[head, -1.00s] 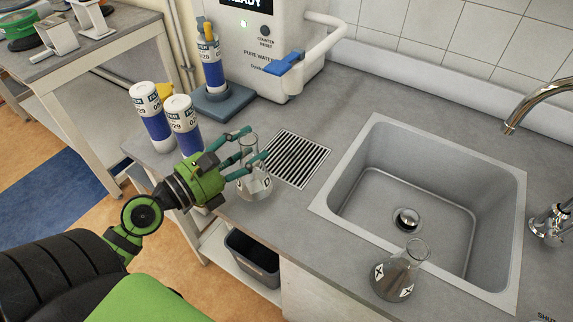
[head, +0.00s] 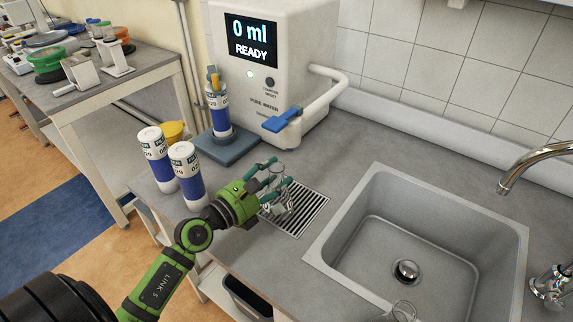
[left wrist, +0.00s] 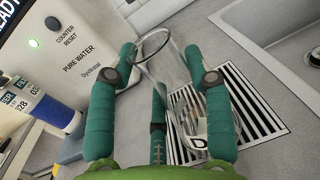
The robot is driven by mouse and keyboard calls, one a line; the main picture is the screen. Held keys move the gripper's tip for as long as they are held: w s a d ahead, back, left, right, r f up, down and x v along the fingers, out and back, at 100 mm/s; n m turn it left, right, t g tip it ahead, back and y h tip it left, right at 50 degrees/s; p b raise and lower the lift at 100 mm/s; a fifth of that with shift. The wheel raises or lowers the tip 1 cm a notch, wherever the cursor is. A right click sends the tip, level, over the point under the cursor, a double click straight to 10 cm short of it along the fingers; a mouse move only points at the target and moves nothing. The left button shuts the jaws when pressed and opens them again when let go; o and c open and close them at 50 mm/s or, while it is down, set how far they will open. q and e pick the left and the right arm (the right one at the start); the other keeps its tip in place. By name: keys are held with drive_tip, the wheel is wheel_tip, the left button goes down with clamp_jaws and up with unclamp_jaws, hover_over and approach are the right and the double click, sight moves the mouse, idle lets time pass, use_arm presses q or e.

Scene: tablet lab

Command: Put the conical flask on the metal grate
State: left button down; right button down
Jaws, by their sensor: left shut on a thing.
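A clear glass conical flask (head: 279,204) is held between the teal fingers of my left gripper (head: 278,172). In the left wrist view its round mouth (left wrist: 153,44) shows between the fingers. The flask is over the metal grate (head: 313,211), a slotted panel set in the grey counter; I cannot tell if its base touches the slats. The grate also shows behind the flask in the left wrist view (left wrist: 247,100). A second conical flask (head: 402,309) is cut off by the bottom edge of the head view, by the sink's front. My right gripper is not in view.
The pure water dispenser (head: 275,60) with its blue lever (head: 282,119) stands behind the grate. Two white-and-blue bottles (head: 187,175) stand left of my gripper; another is on a grey-blue base (head: 228,147). The sink (head: 415,230) lies to the right.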

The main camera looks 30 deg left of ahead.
use_arm(q)
drive_tip(key=shift+w+d+r, duration=0.1)
drive_tip(key=shift+w+d, duration=0.1)
drive_tip(key=shift+w, duration=0.5)
drive_tip(key=w, duration=0.1)
drive_tip(key=w+f, duration=0.1)
drive_tip(key=w, duration=0.1)
drive_tip(key=shift+d+f, duration=0.35)
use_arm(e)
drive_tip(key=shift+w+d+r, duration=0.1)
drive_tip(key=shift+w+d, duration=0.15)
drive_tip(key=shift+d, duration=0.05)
use_arm(q)
drive_tip(key=shift+s, duration=0.1)
drive_tip(key=shift+f, duration=0.15)
drive_tip(key=c, duration=0.5)
unclamp_jaws()
drive_tip(key=shift+f, duration=0.1)
